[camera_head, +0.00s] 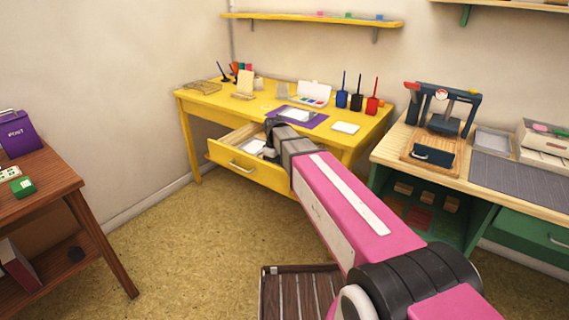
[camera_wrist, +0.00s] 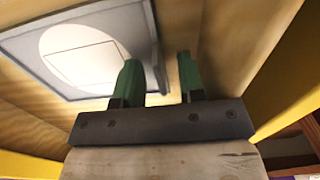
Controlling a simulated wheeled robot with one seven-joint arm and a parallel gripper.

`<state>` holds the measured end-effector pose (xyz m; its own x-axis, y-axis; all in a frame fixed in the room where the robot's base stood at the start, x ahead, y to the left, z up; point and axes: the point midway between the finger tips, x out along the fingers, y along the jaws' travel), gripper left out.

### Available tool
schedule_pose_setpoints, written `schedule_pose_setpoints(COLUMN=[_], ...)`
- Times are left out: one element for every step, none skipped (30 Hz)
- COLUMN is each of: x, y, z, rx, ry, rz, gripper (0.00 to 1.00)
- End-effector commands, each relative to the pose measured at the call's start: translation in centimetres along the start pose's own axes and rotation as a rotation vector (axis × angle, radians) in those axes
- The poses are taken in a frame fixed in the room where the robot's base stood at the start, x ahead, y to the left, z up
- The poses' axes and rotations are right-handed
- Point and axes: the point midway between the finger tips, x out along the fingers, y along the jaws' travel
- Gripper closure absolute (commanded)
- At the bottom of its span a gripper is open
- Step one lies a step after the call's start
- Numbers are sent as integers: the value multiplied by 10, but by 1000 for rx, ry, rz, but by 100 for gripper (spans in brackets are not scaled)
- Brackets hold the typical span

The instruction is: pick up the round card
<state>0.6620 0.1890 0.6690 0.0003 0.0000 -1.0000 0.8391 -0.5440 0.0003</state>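A white round card (camera_wrist: 78,52) with a thin square outline on it lies in a shallow grey tray (camera_wrist: 22,48), inside the open wooden drawer (camera_wrist: 235,28), in the wrist view. My gripper (camera_wrist: 158,60) has two green fingers set apart, with nothing seen between them. The left finger overlaps the right edge of the card in the picture; I cannot tell whether it touches. In the head view the drawer (camera_head: 243,171) is pulled out of the yellow desk, my arm reaches into it, and the fingers are hidden or too small to tell.
The yellow desk (camera_head: 225,101) stands over the drawer and holds a purple mat (camera_head: 316,122), ink bottles and a paint box. A wooden workbench (camera_head: 397,143) stands at right, a brown shelf unit (camera_head: 52,195) at left.

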Motion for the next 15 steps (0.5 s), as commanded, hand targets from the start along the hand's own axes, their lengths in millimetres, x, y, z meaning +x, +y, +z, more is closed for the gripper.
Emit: schedule_pose_setpoints(x=[0, 0, 0, 0, 0, 0, 0, -1, -1, -1, -1, -1, -1, -1, -1], y=[0, 0, 0, 0, 0, 0, 0, 0, 0, 0, 0, 0, 0, 0, 0], z=[0, 0, 0, 0, 0, 0, 0, 0, 0, 0, 0, 0, 0, 0, 0], rx=[0, 0, 0, 0, 0, 0, 0, 0, 0, 0, 0, 0, 0, 0, 0], ry=[0, 0, 0, 0, 0, 0, 0, 0, 0, 0, 0, 0, 0, 0, 0], rz=[0, 0, 0, 0, 0, 0, 0, 0, 0, 0, 0, 0, 0, 0, 0], gripper=[64, 64, 67, 77, 87, 100, 100, 100, 100, 100, 100, 100, 100, 100, 100])
